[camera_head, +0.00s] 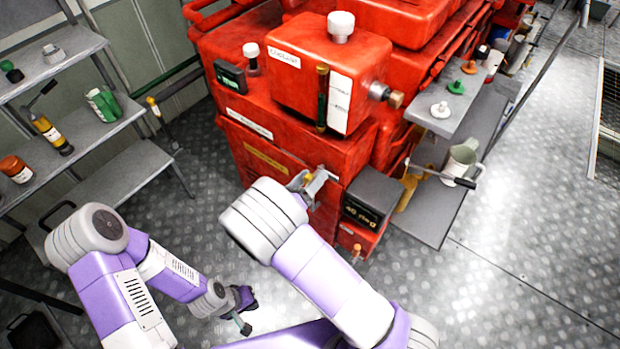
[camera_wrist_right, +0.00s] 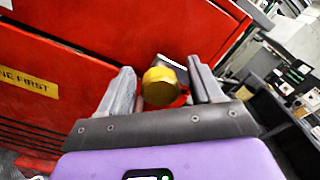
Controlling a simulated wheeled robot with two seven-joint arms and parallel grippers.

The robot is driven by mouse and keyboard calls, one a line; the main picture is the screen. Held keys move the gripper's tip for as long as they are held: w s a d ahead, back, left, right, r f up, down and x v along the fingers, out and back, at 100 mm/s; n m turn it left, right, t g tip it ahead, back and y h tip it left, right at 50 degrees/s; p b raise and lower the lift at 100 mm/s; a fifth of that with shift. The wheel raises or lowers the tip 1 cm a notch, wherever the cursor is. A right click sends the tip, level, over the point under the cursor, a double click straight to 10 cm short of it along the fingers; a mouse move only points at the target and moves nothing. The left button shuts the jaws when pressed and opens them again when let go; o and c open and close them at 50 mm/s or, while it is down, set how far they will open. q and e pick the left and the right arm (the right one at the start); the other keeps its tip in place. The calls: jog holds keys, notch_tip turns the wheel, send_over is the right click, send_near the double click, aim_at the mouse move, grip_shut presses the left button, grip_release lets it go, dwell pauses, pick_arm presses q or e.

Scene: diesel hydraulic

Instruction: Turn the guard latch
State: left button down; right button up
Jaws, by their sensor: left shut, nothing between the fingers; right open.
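In the right wrist view a yellow round knob (camera_wrist_right: 160,86), which appears to be the guard latch, is on the red engine housing (camera_wrist_right: 60,50). My right gripper (camera_wrist_right: 165,80) is open, with one finger on each side of the knob. I cannot tell whether the fingers touch it. My left gripper (camera_head: 243,323) is shut and empty, low over the floor in front of the engine.
A dark box (camera_head: 372,195) juts from the engine just right of my right gripper. Grey shelves (camera_head: 125,115) with bottles stand at the left. The metal floor (camera_head: 540,230) at the right is clear.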

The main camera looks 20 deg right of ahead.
jog(key=c, duration=1)
jog(key=shift+c, duration=0.2)
jog(key=shift+m, duration=0.6)
jog(key=m+b, duration=0.1)
jog(key=m, duration=0.2)
jog(key=m+b, duration=0.1)
jog(key=m, duration=0.3)
jog(key=shift+s+d+m+b, duration=0.1)
jog(key=shift+m+b, duration=0.2)
jog(key=shift+b, duration=0.05)
jog(key=m+b, duration=0.2)
jog(key=m, duration=0.2)
jog(key=shift+f+b, duration=0.1)
jog(key=shift+b, duration=0.25)
jog(key=shift+m+b, duration=1.8)
jog(key=shift+m, duration=0.8)
